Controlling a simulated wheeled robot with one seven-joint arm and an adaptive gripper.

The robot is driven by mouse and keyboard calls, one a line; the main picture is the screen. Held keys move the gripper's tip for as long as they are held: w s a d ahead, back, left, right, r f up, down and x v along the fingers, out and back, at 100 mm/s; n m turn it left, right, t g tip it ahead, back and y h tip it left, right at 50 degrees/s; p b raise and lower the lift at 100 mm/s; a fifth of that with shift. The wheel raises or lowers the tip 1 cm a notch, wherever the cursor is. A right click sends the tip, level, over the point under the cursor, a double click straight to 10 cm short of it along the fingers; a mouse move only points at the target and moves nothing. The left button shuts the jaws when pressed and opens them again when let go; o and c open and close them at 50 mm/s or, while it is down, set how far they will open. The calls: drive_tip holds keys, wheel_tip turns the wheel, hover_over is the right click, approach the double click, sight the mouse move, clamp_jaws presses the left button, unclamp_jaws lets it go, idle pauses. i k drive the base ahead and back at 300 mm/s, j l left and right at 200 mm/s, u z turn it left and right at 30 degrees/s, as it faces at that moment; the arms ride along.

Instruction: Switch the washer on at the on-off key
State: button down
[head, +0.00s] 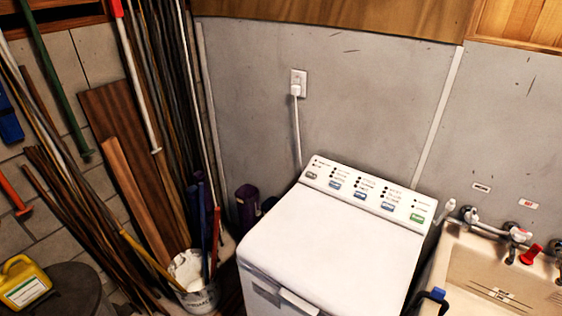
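The white washer (330,238) stands against the grey wall in the lower middle, its top lid shut. Its sloped control panel (372,186) runs along the back edge. The panel has a grey key (311,175) at the left end, blue keys (360,195) along the middle and a green key (417,217) at the right end. Small dark indicator dots and print sit above the keys. The lettering is too small to read, so I cannot tell by label which is the on-off key. I cannot make out my gripper in this view.
A wall outlet (299,83) with a plugged-in cord is behind the washer. A sink (497,271) with taps (487,228) stands close on the right; a blue-and-black item (431,298) is by its front. Poles, boards and a white bucket (195,283) crowd the left.

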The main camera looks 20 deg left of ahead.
sight(313, 177)
drive_tip(key=i+j, duration=0.1)
drive_tip(key=j, duration=0.35)
drive_tip(key=i+j, duration=0.1)
drive_tip(key=j, duration=0.4)
drive_tip(key=i+j, duration=0.1)
drive_tip(key=j, duration=0.8)
drive_tip(key=i+j, duration=0.15)
drive_tip(key=j, duration=0.35)
